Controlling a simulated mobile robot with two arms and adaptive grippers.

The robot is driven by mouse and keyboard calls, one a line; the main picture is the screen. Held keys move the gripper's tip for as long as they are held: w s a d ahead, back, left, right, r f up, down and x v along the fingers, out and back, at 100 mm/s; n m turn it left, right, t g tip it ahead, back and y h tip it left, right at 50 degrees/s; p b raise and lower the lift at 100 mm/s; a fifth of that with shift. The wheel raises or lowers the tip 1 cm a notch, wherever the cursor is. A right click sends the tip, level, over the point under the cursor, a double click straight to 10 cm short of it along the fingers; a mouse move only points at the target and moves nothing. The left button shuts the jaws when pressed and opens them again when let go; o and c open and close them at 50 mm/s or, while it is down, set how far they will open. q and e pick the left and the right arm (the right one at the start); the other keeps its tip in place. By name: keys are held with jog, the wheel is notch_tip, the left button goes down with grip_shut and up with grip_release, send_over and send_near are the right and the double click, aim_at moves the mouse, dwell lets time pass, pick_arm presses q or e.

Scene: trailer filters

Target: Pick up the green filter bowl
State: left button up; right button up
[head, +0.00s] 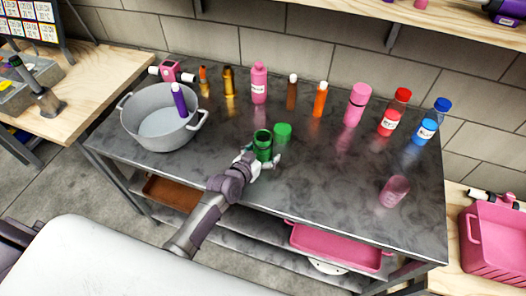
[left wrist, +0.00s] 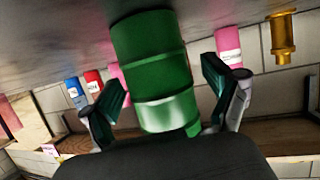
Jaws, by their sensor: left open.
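The green filter bowl (head: 263,143) is a dark green, open-topped cylinder standing upright on the metal table (head: 330,215). A round green piece (head: 283,132) sits just behind it to the right. My left gripper (head: 262,162) reaches in from the front, low over the table, with its fingers spread at the bowl. In the left wrist view the green bowl (left wrist: 152,70) lies between the two open fingers, with gaps showing on both sides. The wrist picture is turned over. My right gripper is in neither view.
A grey pot (head: 150,140) holding a purple bottle (head: 179,100) stands at the left. Several bottles line the back, including a pink bottle (head: 259,85) and an orange one (head: 320,102). A translucent pink cup (head: 394,191) stands at the right. The table's front middle is clear.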

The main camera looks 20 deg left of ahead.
pick_arm(q)
jog(key=c, duration=1.3)
jog(key=shift+c, duration=0.2)
jog(key=shift+r, duration=0.15)
